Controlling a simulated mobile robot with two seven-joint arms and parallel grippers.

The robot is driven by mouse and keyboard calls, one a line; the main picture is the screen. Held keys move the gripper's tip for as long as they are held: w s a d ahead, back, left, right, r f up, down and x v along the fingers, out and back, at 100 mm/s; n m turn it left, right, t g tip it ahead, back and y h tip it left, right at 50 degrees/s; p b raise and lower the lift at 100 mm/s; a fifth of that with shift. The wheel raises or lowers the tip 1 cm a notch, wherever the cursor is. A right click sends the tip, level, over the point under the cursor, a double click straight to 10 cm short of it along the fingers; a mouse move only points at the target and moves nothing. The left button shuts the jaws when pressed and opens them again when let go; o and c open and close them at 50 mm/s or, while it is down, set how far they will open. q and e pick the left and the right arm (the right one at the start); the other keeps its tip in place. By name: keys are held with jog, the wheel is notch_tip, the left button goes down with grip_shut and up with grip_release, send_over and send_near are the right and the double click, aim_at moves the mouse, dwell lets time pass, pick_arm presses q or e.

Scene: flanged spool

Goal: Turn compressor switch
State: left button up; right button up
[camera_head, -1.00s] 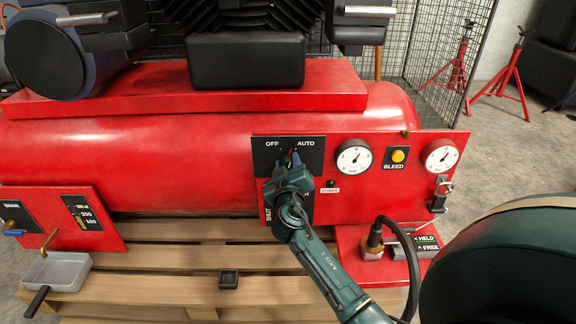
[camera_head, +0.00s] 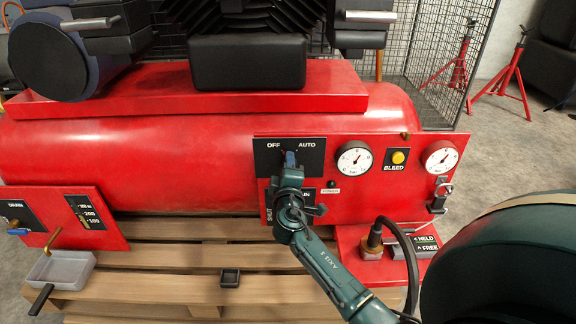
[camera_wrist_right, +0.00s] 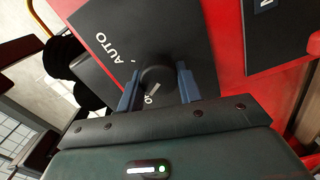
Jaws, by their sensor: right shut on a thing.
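The compressor switch is a round black knob (camera_wrist_right: 155,75) on a black plate (camera_head: 265,150) lettered OFF on the left and AUTO on the right. In the right wrist view a pale mark on the knob lies on the side toward the partly hidden lettering starting with O. My right gripper (camera_head: 290,159) is at the knob, its two blue fingers on opposite sides of it; they also show in the right wrist view (camera_wrist_right: 159,88). It is shut on the knob. In the head view the gripper hides most of the knob. My left gripper is not in view.
Right of the plate are a gauge (camera_head: 354,159), a yellow BLEED button (camera_head: 398,157) and a second gauge (camera_head: 440,157). A lower black plate with a lever (camera_head: 316,210) sits partly behind my right gripper. A grey tray (camera_head: 62,269) and a small black box (camera_head: 230,278) rest on the pallet.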

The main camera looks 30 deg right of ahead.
jog(key=shift+r+n, duration=0.1)
jog(key=shift+n, duration=0.3)
jog(key=o, duration=1)
jog(key=v, duration=1.3)
